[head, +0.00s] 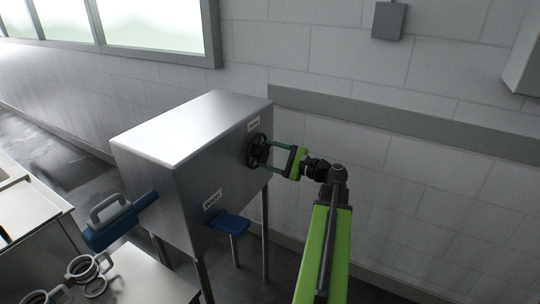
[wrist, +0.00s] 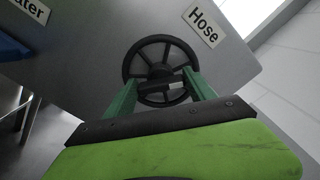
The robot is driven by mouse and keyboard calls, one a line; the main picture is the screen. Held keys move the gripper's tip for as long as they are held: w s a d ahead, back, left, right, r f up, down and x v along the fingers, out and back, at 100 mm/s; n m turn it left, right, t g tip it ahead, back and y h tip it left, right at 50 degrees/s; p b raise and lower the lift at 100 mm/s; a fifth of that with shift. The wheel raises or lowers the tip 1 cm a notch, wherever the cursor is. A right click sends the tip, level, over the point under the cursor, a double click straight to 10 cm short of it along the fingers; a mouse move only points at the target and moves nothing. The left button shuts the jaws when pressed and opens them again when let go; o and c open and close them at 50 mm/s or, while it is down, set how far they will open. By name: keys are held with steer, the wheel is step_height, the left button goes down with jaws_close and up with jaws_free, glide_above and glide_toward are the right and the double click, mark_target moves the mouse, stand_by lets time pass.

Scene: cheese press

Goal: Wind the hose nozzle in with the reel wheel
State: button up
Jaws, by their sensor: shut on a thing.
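The reel wheel (head: 256,150) is a dark spoked wheel on the right face of a steel cabinet, below a label that reads "Hose" in the wrist view. My gripper (head: 272,158) reaches it from the right with its two green fingers. In the wrist view the wheel (wrist: 133,62) is ahead, and my gripper (wrist: 161,88) is shut on it, with the fingers at either side of its lower middle. What exactly lies between the fingertips is partly hidden. I cannot make out the hose nozzle in either view.
The steel cabinet (head: 165,135) stands on legs. A blue flap (head: 228,223) sticks out below its "Water" label. A blue piece with a grey handle (head: 108,211) is at its left. A counter with metal rings (head: 90,268) is at lower left. The wall is behind.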

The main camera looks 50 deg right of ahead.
steer(key=n, duration=0.5)
steer(key=shift+f+n, duration=0.2)
steer(key=shift+n, duration=0.2)
stand_by(0.4)
steer(key=o, duration=1.4)
steer(key=shift+s, duration=0.1)
steer(key=v, duration=1.7)
steer(key=shift+s, duration=0.15)
